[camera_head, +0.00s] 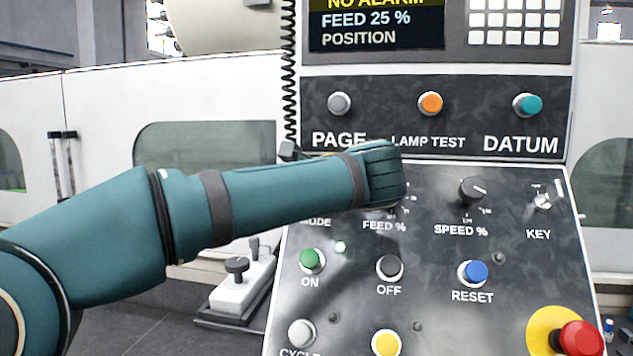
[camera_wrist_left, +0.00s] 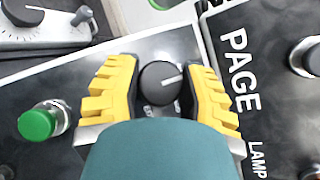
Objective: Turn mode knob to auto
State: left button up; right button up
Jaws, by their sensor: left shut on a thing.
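The mode knob (camera_wrist_left: 160,84) is a dark round knob with a white pointer line. In the left wrist view it sits between the two yellow fingers of my left gripper (camera_wrist_left: 161,76), which is shut on it. Its pointer aims right and slightly up in that view, toward the PAGE label side. In the head view my left arm covers the knob, and only part of the MODE label (camera_head: 318,222) shows below the arm. The knob's position markings, including auto, are hidden or unreadable. My right gripper is in neither view.
The green ON button (camera_head: 311,259) is below the arm and beside one finger in the wrist view (camera_wrist_left: 37,124). The speed knob (camera_head: 472,190) and key switch (camera_head: 543,202) are to the right. A red emergency button (camera_head: 581,338) sits lower right. A coiled cable (camera_head: 288,70) hangs at the panel's left edge.

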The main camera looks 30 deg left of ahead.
pick_arm(q)
jog(key=o, duration=1.2)
jog(key=v, duration=1.2)
